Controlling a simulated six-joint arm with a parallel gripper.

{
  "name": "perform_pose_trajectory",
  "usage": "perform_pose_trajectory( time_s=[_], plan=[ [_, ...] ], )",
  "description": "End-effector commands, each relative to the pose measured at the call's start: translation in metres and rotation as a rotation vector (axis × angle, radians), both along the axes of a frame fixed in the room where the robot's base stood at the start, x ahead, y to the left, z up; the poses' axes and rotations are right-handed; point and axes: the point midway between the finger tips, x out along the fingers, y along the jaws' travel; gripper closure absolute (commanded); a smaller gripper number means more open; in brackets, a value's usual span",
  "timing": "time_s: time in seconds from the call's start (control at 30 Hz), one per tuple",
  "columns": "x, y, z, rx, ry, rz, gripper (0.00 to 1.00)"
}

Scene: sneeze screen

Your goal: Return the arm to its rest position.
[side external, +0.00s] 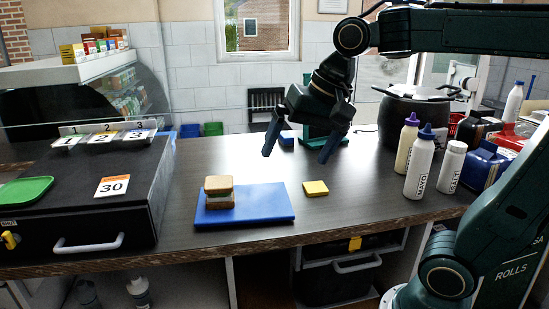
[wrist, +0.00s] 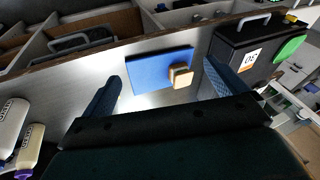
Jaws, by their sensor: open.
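My gripper (side external: 299,142) is open and empty, held in the air above the dark counter (side external: 255,172). Its two blue fingers are spread apart and point down. It also shows in the wrist view (wrist: 160,88). A stacked sandwich (side external: 219,192) stands on the left part of a blue board (side external: 262,203), below and to the left of my gripper. The sandwich (wrist: 181,76) and the board (wrist: 158,68) also show in the wrist view. A yellow square (side external: 315,188) lies on the counter to the right of the board, below my gripper.
White-bodied bottles (side external: 420,165) stand on the right of the counter, with a black pot (side external: 404,118) behind them. A black case (side external: 90,220) with a green tray (side external: 25,191) and a "30" card (side external: 112,186) is at left. A curved clear screen (side external: 150,95) rises behind it. The counter's middle is mostly clear.

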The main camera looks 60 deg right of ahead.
Motion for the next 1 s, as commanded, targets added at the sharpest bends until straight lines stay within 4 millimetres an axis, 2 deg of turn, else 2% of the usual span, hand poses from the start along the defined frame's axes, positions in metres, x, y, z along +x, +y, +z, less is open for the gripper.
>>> perform_pose_trajectory(
  time_s=[0.03, 0.3, 0.5, 0.7, 1.0],
  plan=[
    [-0.012, 0.001, -0.004, -0.026, -0.014, 0.050, 0.03],
    [-0.064, -0.002, -0.032, -0.189, -0.078, 0.342, 0.03],
    [-0.091, -0.006, -0.053, -0.294, -0.108, 0.513, 0.03],
    [-0.102, -0.009, -0.063, -0.345, -0.120, 0.590, 0.03],
    [-0.103, -0.009, -0.064, -0.349, -0.120, 0.597, 0.03]
  ],
)
